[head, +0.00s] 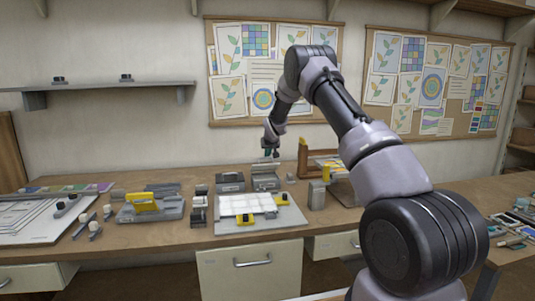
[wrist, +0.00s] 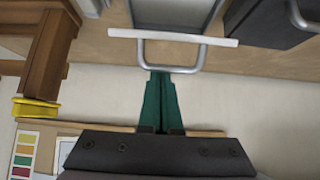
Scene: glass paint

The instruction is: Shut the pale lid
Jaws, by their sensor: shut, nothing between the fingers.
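My gripper (head: 270,153) hangs fingers down at the back of the workbench, just above a small grey box (head: 265,183). In the wrist view its two green fingers (wrist: 160,76) are together with nothing between them. The pale lid (head: 264,169) appears raised at the back of that box. In the wrist view the lid shows as a narrow pale strip (wrist: 215,41) with a grey loop handle (wrist: 172,70). The fingertips overlap the handle's bar in that picture; I cannot tell whether they touch. The box's inside (wrist: 172,12) shows beyond the strip.
A darker grey box (head: 230,183) stands left of the pale-lidded one. A wooden frame (head: 304,158) with a yellow part (wrist: 36,108) stands to the right. In front lies a grey board with white tiles (head: 245,205). The wall is close behind.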

